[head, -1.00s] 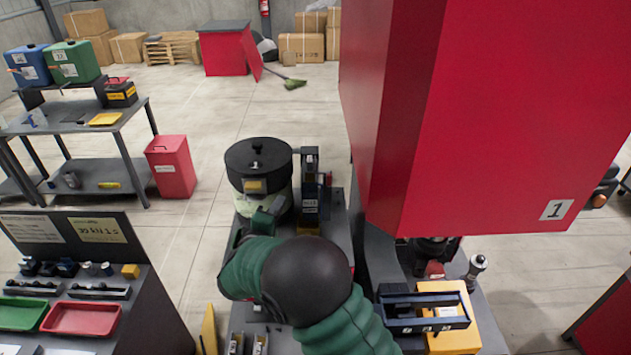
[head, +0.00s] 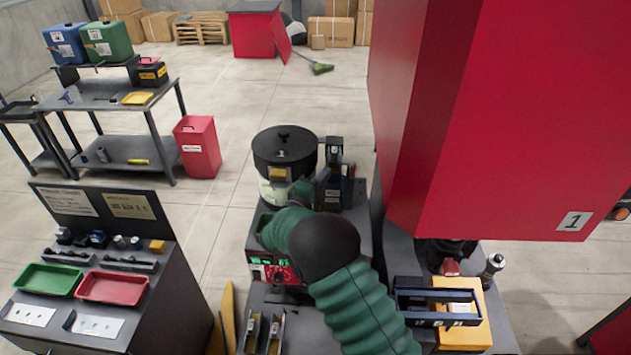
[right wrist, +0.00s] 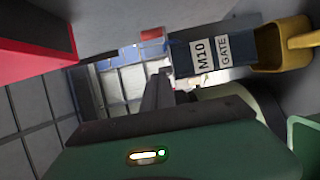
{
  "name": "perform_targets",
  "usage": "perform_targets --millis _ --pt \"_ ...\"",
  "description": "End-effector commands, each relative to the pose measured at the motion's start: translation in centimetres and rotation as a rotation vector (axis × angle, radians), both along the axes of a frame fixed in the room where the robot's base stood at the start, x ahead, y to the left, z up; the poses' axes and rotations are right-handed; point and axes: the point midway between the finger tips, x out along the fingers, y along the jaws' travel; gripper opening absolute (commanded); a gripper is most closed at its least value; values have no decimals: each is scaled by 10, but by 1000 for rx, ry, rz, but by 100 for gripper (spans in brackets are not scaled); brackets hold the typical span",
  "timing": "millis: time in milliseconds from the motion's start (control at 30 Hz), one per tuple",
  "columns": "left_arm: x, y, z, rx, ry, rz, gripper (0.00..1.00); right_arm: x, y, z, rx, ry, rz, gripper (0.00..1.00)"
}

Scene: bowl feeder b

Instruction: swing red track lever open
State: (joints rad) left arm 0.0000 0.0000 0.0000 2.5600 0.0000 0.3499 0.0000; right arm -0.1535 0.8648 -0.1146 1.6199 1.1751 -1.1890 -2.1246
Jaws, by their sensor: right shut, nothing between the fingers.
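The bowl feeder (head: 284,148) with its black lid stands in the middle of the head view, with a dark track unit (head: 334,180) at its right. In the right wrist view a dark block (right wrist: 212,55) reads "M10 GATE". A small red piece (right wrist: 152,34) shows beyond it; I cannot tell for sure that it is the red track lever. My right gripper (head: 303,188) is at the feeder's front, beside the track unit, and mostly hides its own fingers. In the right wrist view its fingers (right wrist: 158,92) are shut and empty, close to the block's left end. My left gripper is out of view.
A large red cabinet (head: 500,110) marked 1 hangs over the right side. A control box (head: 273,270) with green digits is below my forearm. A yellow-and-blue fixture (head: 455,312) is at right. A dark bench with trays (head: 112,287) is at left.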

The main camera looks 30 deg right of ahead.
Motion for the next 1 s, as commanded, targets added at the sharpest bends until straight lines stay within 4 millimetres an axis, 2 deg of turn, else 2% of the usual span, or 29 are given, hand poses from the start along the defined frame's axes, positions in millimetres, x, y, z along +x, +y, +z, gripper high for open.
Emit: perform_targets --millis 67,300,1000 --pt "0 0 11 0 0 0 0 9 -15 4 -1 0 -2 0" --pt "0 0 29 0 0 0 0 -15 -39 3 0 1 0 0" --pt "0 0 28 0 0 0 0 -21 -45 0 -1 2 46 0"
